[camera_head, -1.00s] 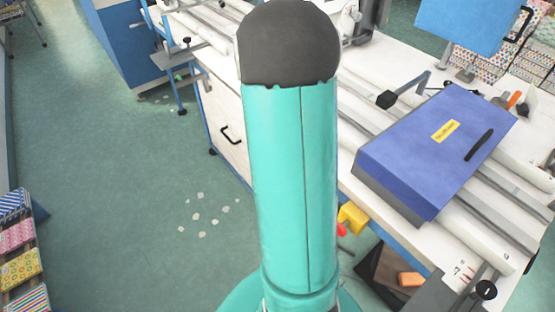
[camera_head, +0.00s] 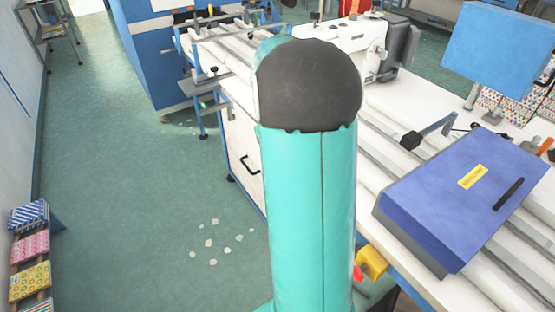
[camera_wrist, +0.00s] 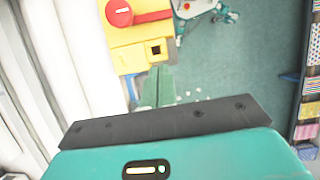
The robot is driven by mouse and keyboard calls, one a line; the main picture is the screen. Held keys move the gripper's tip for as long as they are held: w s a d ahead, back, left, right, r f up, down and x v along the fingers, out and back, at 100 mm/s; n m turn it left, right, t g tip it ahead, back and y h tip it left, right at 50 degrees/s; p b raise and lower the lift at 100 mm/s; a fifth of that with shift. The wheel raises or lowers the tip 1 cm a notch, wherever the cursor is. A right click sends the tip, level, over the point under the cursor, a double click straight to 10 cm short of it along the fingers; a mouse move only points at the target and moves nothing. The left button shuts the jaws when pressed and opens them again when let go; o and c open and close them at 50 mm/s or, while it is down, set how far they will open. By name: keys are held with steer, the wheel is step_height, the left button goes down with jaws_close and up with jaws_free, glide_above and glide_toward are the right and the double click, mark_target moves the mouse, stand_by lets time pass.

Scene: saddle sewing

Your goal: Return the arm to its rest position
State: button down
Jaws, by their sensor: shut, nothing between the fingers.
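My arm (camera_head: 310,200) stands upright in the middle of the head view, a teal link with a dark rounded top. It hides part of the workbench behind it. My gripper is out of sight in the head view. In the wrist view the narrow green fingers of my gripper (camera_wrist: 157,86) show beyond the dark-edged teal wrist housing, close together and with nothing held. They appear over the green floor, just below a yellow block with a red knob (camera_wrist: 119,13) in the picture.
The white workbench (camera_head: 400,285) carries a blue box (camera_head: 460,200) and a sewing machine (camera_head: 345,38) at the back. A yellow part (camera_head: 371,262) sticks out at its front edge. Fabric samples (camera_head: 30,248) stand at the left.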

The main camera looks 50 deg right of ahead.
steer(key=shift+w, duration=0.1)
steer(key=shift+r, duration=0.1)
steer(key=a+r+n+t+h, duration=0.15)
steer(key=a+r, duration=0.25)
steer(key=a, duration=0.4)
steer(key=a+r+t+h, duration=0.1)
steer(key=a+r+t, duration=0.25)
steer(key=a, duration=0.45)
steer(key=s+a+r+t+y, duration=0.1)
steer(key=s+a+t, duration=0.4)
steer(key=a, duration=0.8)
steer(key=shift+s+a+r+n+y, duration=0.15)
steer(key=shift+s+r+n+y, duration=0.2)
steer(key=shift+s+r, duration=0.5)
steer(key=shift+s+f, duration=0.1)
steer(key=shift+s, duration=0.1)
